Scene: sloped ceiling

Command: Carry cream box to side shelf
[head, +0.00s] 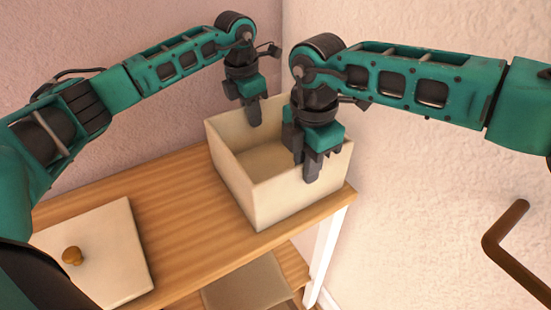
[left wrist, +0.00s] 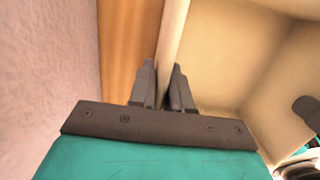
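The cream box (head: 285,195) is open-topped and empty. It appears to rest at the right end of the wooden top (head: 185,225). My left gripper (head: 252,112) is at its far wall; in the left wrist view the fingers (left wrist: 163,88) are shut on that wall (left wrist: 172,40), one on each side. My right gripper (head: 305,155) is at the near right wall, one finger outside and one inside, closed on the rim. Part of the box's inside is hidden behind the right gripper.
A cream lid (head: 110,245) with a wooden knob (head: 72,256) lies on the top at the left. A lower shelf (head: 295,265) with a greyish flat thing (head: 250,285) shows below. Walls stand close behind and right. A brown bent bar (head: 500,240) is at the right.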

